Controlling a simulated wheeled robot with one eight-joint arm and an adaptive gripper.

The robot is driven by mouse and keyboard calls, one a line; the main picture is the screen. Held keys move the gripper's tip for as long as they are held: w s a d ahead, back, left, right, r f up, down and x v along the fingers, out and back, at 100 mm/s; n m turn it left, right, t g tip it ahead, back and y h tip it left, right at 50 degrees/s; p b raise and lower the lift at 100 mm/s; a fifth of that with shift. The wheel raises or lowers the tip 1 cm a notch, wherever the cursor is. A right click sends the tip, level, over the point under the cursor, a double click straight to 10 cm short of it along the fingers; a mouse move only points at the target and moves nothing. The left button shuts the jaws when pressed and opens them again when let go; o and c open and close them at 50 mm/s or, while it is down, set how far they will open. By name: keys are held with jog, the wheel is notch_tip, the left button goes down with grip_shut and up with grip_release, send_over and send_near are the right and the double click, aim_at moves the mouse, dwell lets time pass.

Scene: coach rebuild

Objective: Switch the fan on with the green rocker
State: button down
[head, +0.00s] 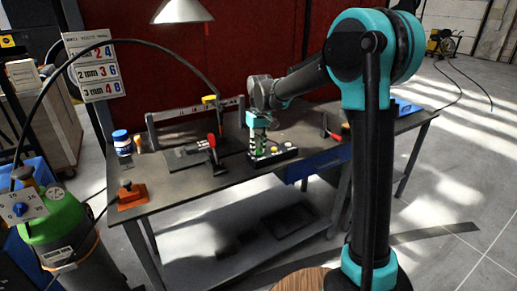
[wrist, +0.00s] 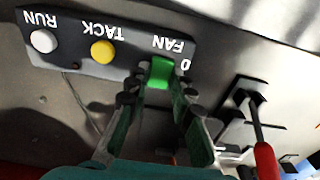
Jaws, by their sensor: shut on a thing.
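The control box (head: 278,158) sits on the bench near its front edge. In the wrist view the box (wrist: 75,62) shows upside-down labels RUN, TACK and FAN, and a 0 beside the rocker. The green rocker (wrist: 161,72) is under the FAN label, at the end by the 0. My gripper (wrist: 158,97) points down at it, with its two fingertips on either side of the rocker and shut on it. In the head view my gripper (head: 258,150) stands over the left end of the box. I cannot tell which way the rocker is tilted. I cannot make out the fan.
A yellow button (wrist: 103,51) and a white button (wrist: 42,41) are on the same box. A red-handled clamp (head: 213,150) stands left of the box on the bench (head: 200,190). An orange block (head: 131,194) and a blue-and-white jar (head: 122,142) are farther left.

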jog(key=shift+w+a+g+h, duration=0.15)
jog(key=shift+g+h, duration=0.15)
jog(key=shift+g, duration=0.2)
jog(key=c, duration=1.3)
grip_release()
jog(key=r, duration=1.2)
jog(key=shift+w+a, duration=0.1)
jog(key=shift+w, duration=0.1)
